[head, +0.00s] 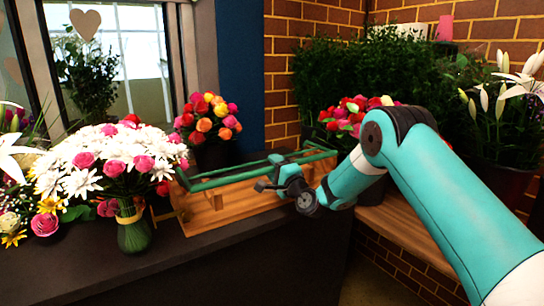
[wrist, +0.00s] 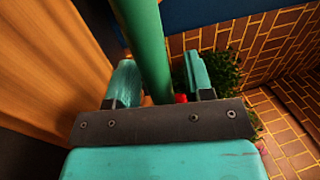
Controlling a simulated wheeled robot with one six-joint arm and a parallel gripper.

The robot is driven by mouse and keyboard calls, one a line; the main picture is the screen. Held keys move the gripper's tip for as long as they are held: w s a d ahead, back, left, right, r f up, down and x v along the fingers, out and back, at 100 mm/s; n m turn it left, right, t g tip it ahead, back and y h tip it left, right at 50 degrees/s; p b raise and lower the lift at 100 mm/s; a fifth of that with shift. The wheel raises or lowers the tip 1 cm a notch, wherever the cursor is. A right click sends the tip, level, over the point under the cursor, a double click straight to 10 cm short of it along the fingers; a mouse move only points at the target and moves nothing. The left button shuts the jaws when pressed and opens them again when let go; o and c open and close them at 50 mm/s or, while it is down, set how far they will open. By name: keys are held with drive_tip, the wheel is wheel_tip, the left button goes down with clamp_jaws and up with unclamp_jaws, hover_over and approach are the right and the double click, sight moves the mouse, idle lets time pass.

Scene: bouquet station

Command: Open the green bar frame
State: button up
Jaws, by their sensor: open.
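The green bar frame (head: 225,180) lies along the top of a long wooden box (head: 228,205) on the dark counter, left of my arm in the head view. My gripper (head: 270,173) is at the frame's front bar, near the middle of the box. In the wrist view, the green bar (wrist: 145,45) runs between the two teal fingers of my open gripper (wrist: 160,78). The bar sits nearer the left finger, and I cannot tell whether it touches. The wooden face of the box (wrist: 50,60) shows at the left. My arm hides part of the box's right end.
A vase of white and pink flowers (head: 110,165) stands left of the box. Orange and pink roses (head: 208,118) stand behind it. Leafy plants (head: 370,80) and a brick wall (head: 300,40) are behind my arm. The counter front (head: 200,245) is clear.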

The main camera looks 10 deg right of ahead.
drive_tip(key=shift+w+a+r, duration=0.15)
drive_tip(key=shift+w+a, duration=0.05)
drive_tip(key=shift+w, duration=0.4)
